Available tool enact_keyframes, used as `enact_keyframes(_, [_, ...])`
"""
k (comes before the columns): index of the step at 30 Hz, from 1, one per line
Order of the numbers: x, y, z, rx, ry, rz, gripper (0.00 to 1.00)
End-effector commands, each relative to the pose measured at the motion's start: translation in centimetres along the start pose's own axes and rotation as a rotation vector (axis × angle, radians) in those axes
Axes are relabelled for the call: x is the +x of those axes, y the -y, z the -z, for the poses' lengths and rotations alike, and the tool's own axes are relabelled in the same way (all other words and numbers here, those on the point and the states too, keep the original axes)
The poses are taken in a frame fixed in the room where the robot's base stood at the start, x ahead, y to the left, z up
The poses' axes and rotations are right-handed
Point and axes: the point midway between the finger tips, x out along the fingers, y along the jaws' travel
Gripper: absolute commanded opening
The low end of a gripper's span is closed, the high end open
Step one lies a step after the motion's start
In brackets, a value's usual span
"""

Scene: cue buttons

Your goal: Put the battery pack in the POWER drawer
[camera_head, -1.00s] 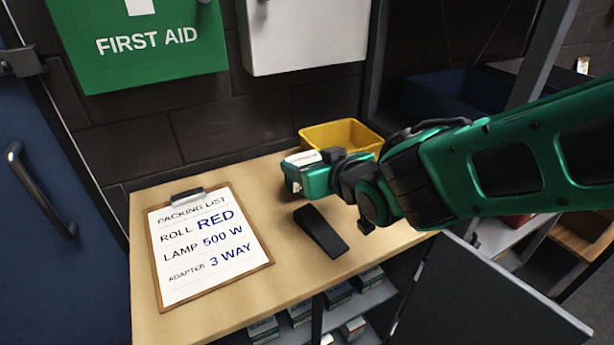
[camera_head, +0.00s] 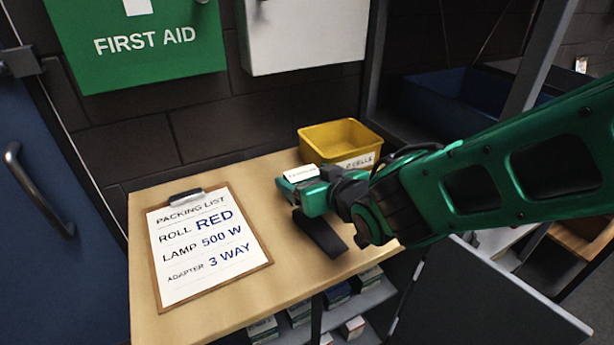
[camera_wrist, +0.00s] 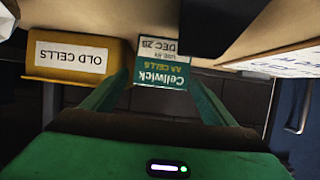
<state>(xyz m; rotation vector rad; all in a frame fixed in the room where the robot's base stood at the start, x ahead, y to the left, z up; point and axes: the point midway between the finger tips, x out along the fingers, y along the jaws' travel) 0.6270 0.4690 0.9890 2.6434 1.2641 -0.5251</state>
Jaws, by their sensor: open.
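The battery pack (camera_wrist: 162,65), green with a white date strip and marked Cellwick AA CELLS, shows upside down in the wrist view. It sits between the fingertips of my gripper (camera_wrist: 160,82), which is open around it. In the head view my gripper (camera_head: 300,190) is low over the wooden top, just behind the black wedge. A white lettered patch shows at its end there; I cannot tell whether that is part of the pack. No drawer marked POWER shows in either view.
A yellow bin (camera_head: 316,144) marked OLD CELLS stands behind my gripper; it also shows in the wrist view (camera_wrist: 112,58). A black wedge (camera_head: 320,234) lies in front of the gripper. A packing-list clipboard (camera_head: 208,245) lies left on the wooden top (camera_head: 150,320). Shelves hold boxes below.

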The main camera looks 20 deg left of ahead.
Motion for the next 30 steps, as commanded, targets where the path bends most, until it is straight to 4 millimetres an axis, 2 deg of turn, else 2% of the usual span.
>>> enact_keyframes(3, [-0.2,0.1,0.3,0.000,-0.002,0.001,0.79])
enact_keyframes(7, [-1.4,0.1,0.3,0.000,-0.001,0.002,0.79])
enact_keyframes(21, [-9.1,0.0,0.3,0.000,-0.003,0.001,0.79])
enact_keyframes(30, [-11.8,0.0,0.3,0.000,-0.001,0.000,0.79])
